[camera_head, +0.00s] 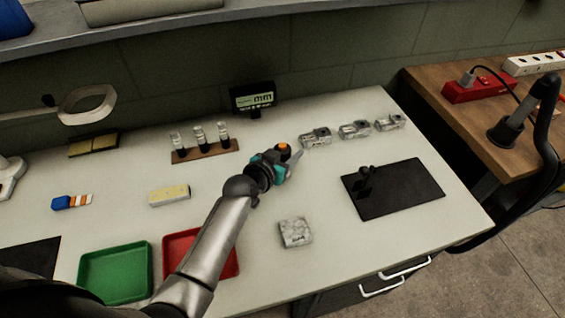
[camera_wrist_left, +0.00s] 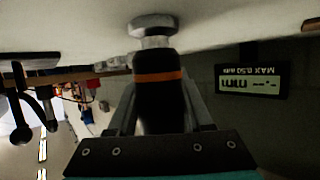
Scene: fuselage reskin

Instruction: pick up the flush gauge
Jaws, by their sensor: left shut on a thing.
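The flush gauge (camera_wrist_left: 158,85) is a dark cylinder with an orange band and a metal disc foot in the left wrist view. My left gripper (camera_wrist_left: 160,115) is shut on it, with a finger on each side. The disc end is close to the white bench top; I cannot tell if it touches. In the head view my left gripper (camera_head: 289,155) is above the bench, in front of the small display, and an orange part of the gauge (camera_head: 284,147) shows by the fingers. The rest of the gauge is hidden there. My right gripper is not in view.
A display reading mm (camera_head: 253,98) stands behind. Several metal blocks (camera_head: 354,130) lie to the right, near a black mat (camera_head: 405,190). A grey block (camera_head: 295,232), red tray (camera_head: 228,268), green tray (camera_head: 115,274) and a rack (camera_head: 205,151) are around the arm.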

